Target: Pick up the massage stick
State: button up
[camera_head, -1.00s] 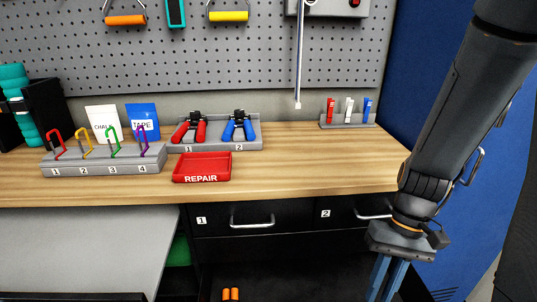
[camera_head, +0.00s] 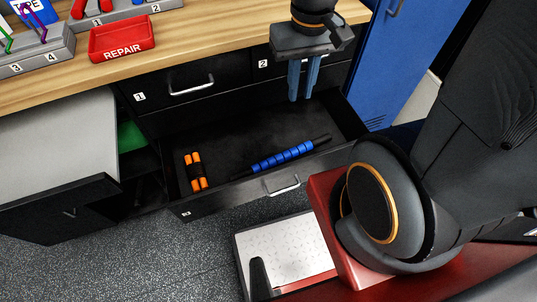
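The massage stick (camera_head: 283,155) is a dark rod with blue ribbed segments and black ends. It lies slantwise in the open bottom drawer (camera_head: 230,192), close to the front wall, right of the middle. My gripper (camera_head: 303,98) points down with its two blue fingers slightly apart and nothing visible between them. It is above and behind the stick in the picture, near the drawer's back part, and does not touch the stick.
Two orange-and-black handles (camera_head: 195,170) lie at the drawer's left. Closed drawers marked 1 and 2 sit above, under the wooden worktop (camera_head: 205,45) with a red REPAIR tray (camera_head: 122,38). An open cabinet door (camera_head: 70,205) stands left, a blue locker (camera_head: 395,65) right.

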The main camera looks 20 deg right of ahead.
aim_at(277, 159)
jog(key=z, duration=1.35)
jog(key=k, duration=0.7)
jog(key=u, duration=1.45)
